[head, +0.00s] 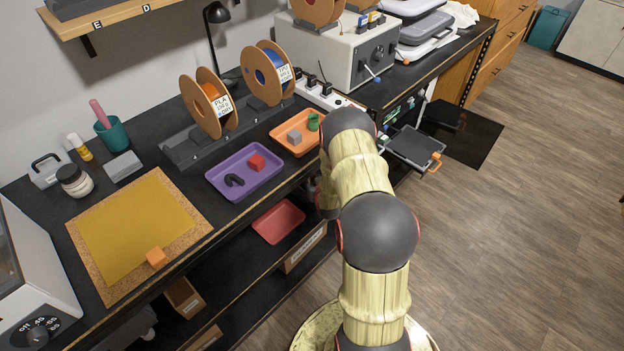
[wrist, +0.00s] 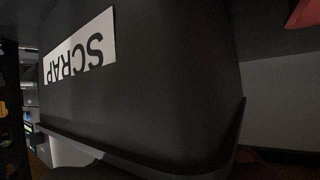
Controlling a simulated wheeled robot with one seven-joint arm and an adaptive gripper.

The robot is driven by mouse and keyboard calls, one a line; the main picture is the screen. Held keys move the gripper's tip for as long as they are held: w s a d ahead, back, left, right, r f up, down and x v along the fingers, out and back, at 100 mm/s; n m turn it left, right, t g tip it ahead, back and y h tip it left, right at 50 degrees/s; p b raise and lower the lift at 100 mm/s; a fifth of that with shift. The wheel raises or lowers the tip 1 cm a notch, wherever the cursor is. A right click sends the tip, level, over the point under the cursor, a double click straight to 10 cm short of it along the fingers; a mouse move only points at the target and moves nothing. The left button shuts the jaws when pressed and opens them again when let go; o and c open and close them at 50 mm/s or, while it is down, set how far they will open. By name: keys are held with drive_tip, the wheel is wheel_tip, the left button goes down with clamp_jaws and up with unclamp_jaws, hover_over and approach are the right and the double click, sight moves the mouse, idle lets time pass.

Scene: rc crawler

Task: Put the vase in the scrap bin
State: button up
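A small green piece (head: 313,121), vase-like in shape, stands in the orange tray (head: 275,137) beside a grey cube. The dark scrap bin (wrist: 175,85) fills much of the wrist view, very close, with a white SCRAP label (wrist: 78,50) that appears turned over. Its dark rim runs across the lower part of that view. I cannot pick out the bin in the head view. My arm reaches out over the bench's front edge, and its end is mostly hidden behind its own links. I cannot make out the fingertips in either view, or whether they hold anything.
A purple tray (head: 221,181) holds a red cube (head: 257,162) and a black arch (head: 234,180). Filament spools (head: 208,105) stand behind. A cork-edged mat (head: 197,226) with an orange cube lies left. A red tray (head: 290,215) sits on the lower shelf.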

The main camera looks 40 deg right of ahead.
drive_tip(key=shift+o, duration=0.7)
drive_tip(key=shift+s+a+f, duration=0.15)
drive_tip(key=shift+s+f, duration=0.05)
drive_tip(key=shift+f, duration=0.15)
drive_tip(key=shift+r+p, duration=0.55)
drive_tip(key=shift+p, duration=0.05)
drive_tip(key=p+v, duration=0.3)
drive_tip(key=v, duration=0.9)
drive_tip(key=shift+r+p, duration=0.3)
drive_tip(key=shift+p, duration=0.05)
drive_tip(key=shift+w, duration=0.15)
